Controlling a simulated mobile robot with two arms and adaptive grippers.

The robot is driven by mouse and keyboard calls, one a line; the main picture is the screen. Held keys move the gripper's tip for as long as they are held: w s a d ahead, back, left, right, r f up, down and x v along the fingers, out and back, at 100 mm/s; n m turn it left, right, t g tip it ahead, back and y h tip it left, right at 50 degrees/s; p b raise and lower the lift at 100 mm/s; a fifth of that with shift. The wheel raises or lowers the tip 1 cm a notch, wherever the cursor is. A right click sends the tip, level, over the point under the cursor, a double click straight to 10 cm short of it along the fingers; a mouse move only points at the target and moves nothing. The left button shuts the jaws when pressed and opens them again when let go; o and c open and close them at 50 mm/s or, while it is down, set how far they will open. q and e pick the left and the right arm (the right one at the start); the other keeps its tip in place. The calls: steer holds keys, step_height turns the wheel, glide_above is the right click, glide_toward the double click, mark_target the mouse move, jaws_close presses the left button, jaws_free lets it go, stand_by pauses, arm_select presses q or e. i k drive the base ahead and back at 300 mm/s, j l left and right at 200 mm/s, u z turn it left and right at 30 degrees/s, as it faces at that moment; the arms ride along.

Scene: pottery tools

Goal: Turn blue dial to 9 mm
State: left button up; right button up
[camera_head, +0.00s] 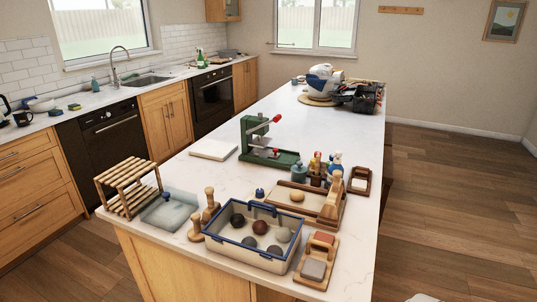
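A small round blue piece with a dark top (260,193) sits on the white countertop just behind the blue-rimmed tray. It may be the blue dial, but no scale or number can be read at this size. Another small blue knob-like piece (166,196) shows at the back edge of a pale grey-blue slab (170,215) near the counter's front left. I cannot tell for certain which one is the dial or what it is set to. Neither of my grippers is in view.
The blue-rimmed tray (212,237) holds several clay balls. A wooden rack (128,187), a green press (266,156), a wooden board with tools (331,213) and a wooden block holder (298,277) stand around it.

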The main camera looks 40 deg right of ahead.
mark_target(260, 193)
steer(key=z, duration=1.65)
steer(key=i+j+z, duration=0.1)
steer(key=j+z, duration=0.6)
steer(key=i+j+z, duration=0.1)
steer(key=j+z, duration=0.25)
